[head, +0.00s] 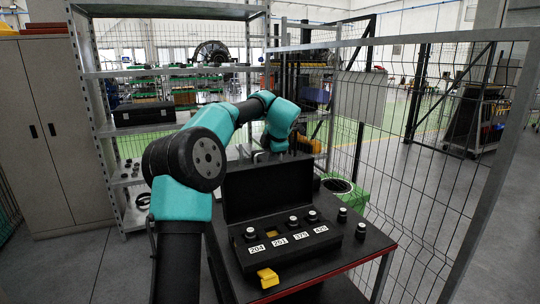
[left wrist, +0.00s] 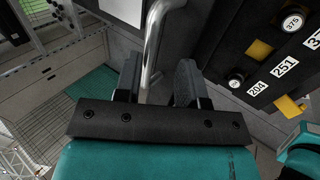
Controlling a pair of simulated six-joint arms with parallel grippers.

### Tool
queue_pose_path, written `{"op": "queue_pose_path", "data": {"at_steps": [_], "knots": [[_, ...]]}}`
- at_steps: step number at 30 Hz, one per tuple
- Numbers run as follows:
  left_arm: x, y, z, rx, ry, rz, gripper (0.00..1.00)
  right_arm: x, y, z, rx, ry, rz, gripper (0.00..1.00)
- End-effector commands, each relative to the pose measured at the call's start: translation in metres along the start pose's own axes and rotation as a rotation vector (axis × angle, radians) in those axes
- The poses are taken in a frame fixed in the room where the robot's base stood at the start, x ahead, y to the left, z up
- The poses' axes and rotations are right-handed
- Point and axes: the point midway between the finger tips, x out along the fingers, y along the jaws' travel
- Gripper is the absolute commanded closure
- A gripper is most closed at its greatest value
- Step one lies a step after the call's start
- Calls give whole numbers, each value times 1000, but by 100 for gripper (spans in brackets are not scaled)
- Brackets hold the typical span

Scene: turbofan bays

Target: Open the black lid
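The black lid (head: 268,188) stands raised, about upright, at the back of a black case (head: 290,243) on the table. My left gripper (head: 265,157) is at the lid's top edge, with its arm reaching over from the left. In the left wrist view, a bent silver handle (left wrist: 153,45) passes between the two dark fingers of the left gripper (left wrist: 160,85). The fingers are apart, with a gap beside the handle. My right gripper is not in view.
The case holds several round knobs and labels (head: 300,237). A yellow piece (head: 267,277) is at its front, and two loose knobs (head: 360,231) stand right of it. A wire fence (head: 430,170) is close on the right; a shelf rack (head: 150,130) stands behind left.

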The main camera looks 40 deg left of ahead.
Motion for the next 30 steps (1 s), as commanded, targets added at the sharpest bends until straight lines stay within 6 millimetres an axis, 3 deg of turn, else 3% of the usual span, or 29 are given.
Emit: {"op": "queue_pose_path", "data": {"at_steps": [21, 30], "knots": [[-134, 0, 0, -1, -3, 1, 63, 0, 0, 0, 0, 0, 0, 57], [-158, 0, 0, -1, 0, 1, 63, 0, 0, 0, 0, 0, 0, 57]]}}
